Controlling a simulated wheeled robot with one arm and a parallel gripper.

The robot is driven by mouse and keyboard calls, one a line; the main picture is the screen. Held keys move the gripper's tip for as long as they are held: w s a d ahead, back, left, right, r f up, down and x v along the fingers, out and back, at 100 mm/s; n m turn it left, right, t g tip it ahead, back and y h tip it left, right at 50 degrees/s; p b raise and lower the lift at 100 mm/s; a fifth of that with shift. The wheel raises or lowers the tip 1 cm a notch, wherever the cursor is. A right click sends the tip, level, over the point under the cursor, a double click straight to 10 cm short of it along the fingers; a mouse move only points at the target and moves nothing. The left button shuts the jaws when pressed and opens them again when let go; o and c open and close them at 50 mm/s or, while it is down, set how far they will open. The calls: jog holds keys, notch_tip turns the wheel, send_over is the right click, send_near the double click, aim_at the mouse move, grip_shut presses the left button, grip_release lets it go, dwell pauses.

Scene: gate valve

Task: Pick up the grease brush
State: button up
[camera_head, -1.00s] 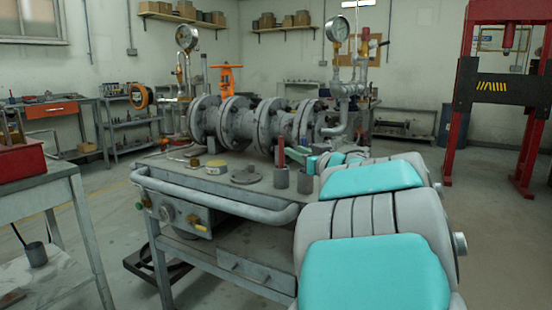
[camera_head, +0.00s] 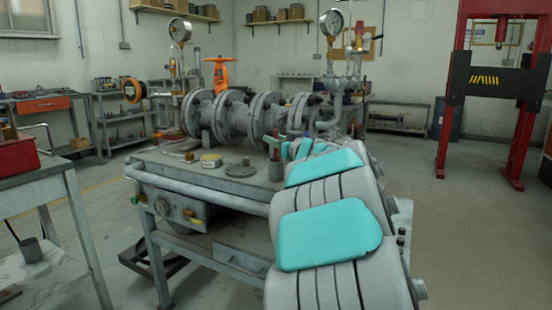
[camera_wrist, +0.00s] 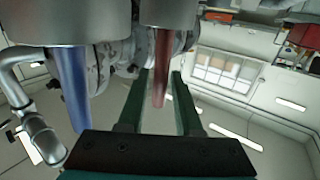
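A red handle (camera_head: 274,146) stands upright out of a grey metal cup (camera_head: 275,172) on the workbench. In the wrist view, which looks inverted, the red handle (camera_wrist: 162,62) hangs from its cup (camera_wrist: 168,12). It lies between the two green fingers of my gripper (camera_wrist: 161,74), with gaps on both sides. I cannot tell whether it is between them in depth. A blue handle (camera_wrist: 72,85) from another cup (camera_wrist: 65,22) is to the left. No bristles show, so which handle is the brush is unclear. My gripper is open; in the head view it is partly hidden by my arm.
The flanged valve body (camera_head: 240,115) with an orange handwheel (camera_head: 218,72) stands behind the cups. A yellow-topped tin (camera_head: 211,160) and a grey flange disc (camera_head: 240,171) lie on the bench to the left. A rail (camera_head: 205,194) runs along the bench's front edge.

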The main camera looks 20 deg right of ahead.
jog(key=shift+c, duration=0.2)
grip_shut()
dwell(1.1)
